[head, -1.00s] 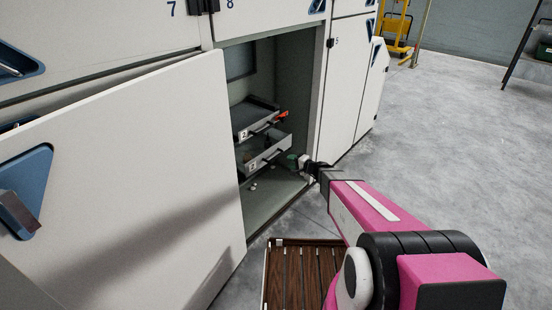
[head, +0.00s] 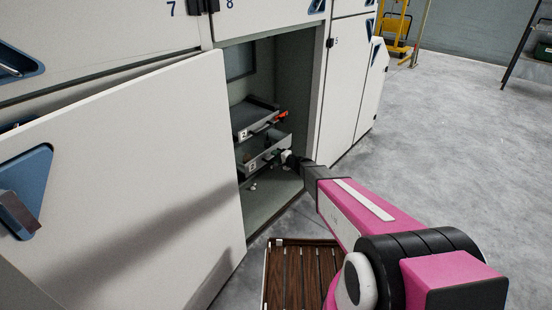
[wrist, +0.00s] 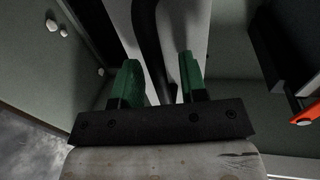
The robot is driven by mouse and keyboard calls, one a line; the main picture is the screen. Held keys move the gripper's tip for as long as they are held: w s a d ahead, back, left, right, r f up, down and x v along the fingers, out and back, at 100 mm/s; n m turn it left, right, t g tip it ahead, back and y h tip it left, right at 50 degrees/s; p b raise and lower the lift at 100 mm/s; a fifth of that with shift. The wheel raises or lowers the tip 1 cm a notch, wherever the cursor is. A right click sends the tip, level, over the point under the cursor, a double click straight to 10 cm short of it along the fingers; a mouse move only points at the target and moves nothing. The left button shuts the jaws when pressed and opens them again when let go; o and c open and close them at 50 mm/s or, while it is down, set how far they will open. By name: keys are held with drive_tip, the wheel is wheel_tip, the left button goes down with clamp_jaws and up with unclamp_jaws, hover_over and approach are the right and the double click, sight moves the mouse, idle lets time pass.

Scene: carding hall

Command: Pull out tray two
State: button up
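Tray two (head: 244,134) is the upper grey tray in the open cabinet, with a "2" label, a dark handle and a red piece at its right end. A lower tray (head: 252,165) sits under it; its label is too small to read surely. My gripper (head: 283,155) is at the lower tray's front right, below tray two. In the wrist view, its green fingers (wrist: 158,75) stand apart on either side of a black bar handle (wrist: 147,25), before a pale tray front. This appears to be the lower tray's handle. The red piece (wrist: 307,115) shows at the right edge.
The open cabinet door (head: 130,180) fills the left. Small pale lumps (head: 253,187) lie on the cabinet floor below the trays. A slatted wooden platform (head: 300,275) lies in front. The concrete floor (head: 450,150) to the right is clear.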

clamp_jaws()
drive_tip(key=shift+s+d, duration=0.1)
drive_tip(key=f+v, duration=0.2)
drive_tip(key=v, duration=0.8)
drive_tip(key=f+v, duration=0.2)
drive_tip(key=v, duration=0.9)
drive_tip(key=shift+d, duration=0.3)
drive_tip(key=shift+s, duration=0.1)
unclamp_jaws()
drive_tip(key=v, duration=1)
drive_tip(key=shift+s+d, duration=0.2)
drive_tip(key=shift+d, duration=0.1)
